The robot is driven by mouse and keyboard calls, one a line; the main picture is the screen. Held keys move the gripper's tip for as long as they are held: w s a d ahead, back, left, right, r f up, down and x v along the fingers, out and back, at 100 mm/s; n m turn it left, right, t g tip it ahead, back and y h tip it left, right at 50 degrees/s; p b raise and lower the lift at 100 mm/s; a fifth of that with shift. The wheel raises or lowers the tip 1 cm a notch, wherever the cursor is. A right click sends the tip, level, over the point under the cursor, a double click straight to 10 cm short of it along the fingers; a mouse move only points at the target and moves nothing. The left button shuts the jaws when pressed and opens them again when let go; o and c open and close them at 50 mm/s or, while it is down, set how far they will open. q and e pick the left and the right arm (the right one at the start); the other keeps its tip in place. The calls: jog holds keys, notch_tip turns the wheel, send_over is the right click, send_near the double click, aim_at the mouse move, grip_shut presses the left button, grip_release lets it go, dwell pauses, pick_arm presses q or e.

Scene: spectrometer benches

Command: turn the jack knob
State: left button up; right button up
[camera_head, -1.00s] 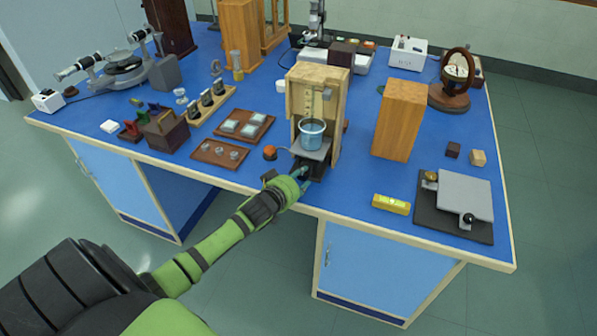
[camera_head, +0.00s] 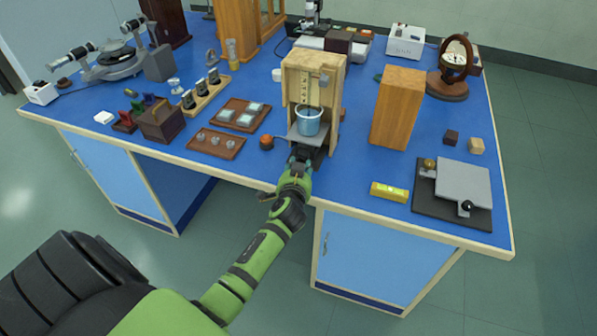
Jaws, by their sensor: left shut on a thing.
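A small lab jack (camera_head: 317,156) stands near the front edge of the blue bench, in front of a wooden stand (camera_head: 331,100). Its grey top plate (camera_head: 302,138) carries a blue beaker (camera_head: 308,121). My left gripper (camera_head: 300,156) reaches in from the front and is shut at the jack's front, where the knob would be. The knob itself is hidden by the gripper. My right gripper is not in view.
An orange-red round thing (camera_head: 267,142) lies just left of the jack. A brown tray (camera_head: 216,144) lies to the left. Bare bench top lies between the jack and the level.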

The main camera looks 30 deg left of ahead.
pick_arm(q)
jog(key=m+y+b, duration=0.1)
jog(key=b, duration=0.1)
jog(key=m+y+b, duration=0.1)
jog(key=m+b, duration=0.2)
jog(key=b, duration=0.1)
jog(key=shift+f+m+t+y, duration=0.3)
jog(key=shift+f+m+y, duration=0.05)
jog(key=shift+m+y, duration=0.05)
jog(key=m+b, duration=0.2)
jog(key=shift+d+t+y+b, duration=0.1)
jog(key=shift+t+y+b, duration=0.2)
jog(key=shift+y, duration=0.1)
jog(key=shift+w+r+m+b, duration=0.1)
jog(key=shift+r+m+b, duration=0.05)
jog(key=shift+m+b, duration=0.45)
jog(key=shift+r, duration=0.1)
jog(key=o, duration=0.8)
jog(key=shift+o, duration=0.2)
jog(key=shift+d, duration=0.1)
